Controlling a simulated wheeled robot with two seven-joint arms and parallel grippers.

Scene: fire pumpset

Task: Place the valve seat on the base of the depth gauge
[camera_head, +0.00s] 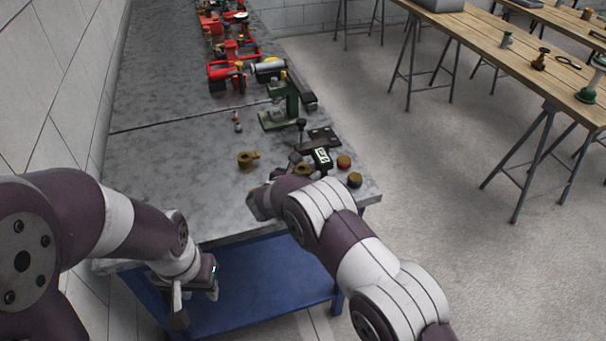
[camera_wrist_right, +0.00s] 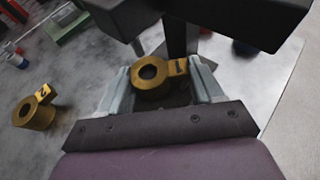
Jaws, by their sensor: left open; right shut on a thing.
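A brass valve seat marked 1 (camera_wrist_right: 151,76) sits between the fingers of my right gripper (camera_wrist_right: 160,82), which is shut on it. In the head view this valve seat (camera_head: 303,169) shows beside the dark depth gauge with a lit display (camera_head: 322,157). Dark gauge parts lie behind and below it in the wrist view; I cannot tell whether it touches the base. A second brass valve seat, marked 2 (camera_head: 247,159), lies apart on the grey table, and also shows in the wrist view (camera_wrist_right: 36,110). My left gripper (camera_head: 196,290) is open and empty, low before the table's front edge.
The grey table (camera_head: 170,180) has clear room at its left. A red-topped piece (camera_head: 344,161) and a dark-topped piece (camera_head: 354,180) stand near the right edge. A green stand (camera_head: 280,115) and red pump parts (camera_head: 228,75) are farther back.

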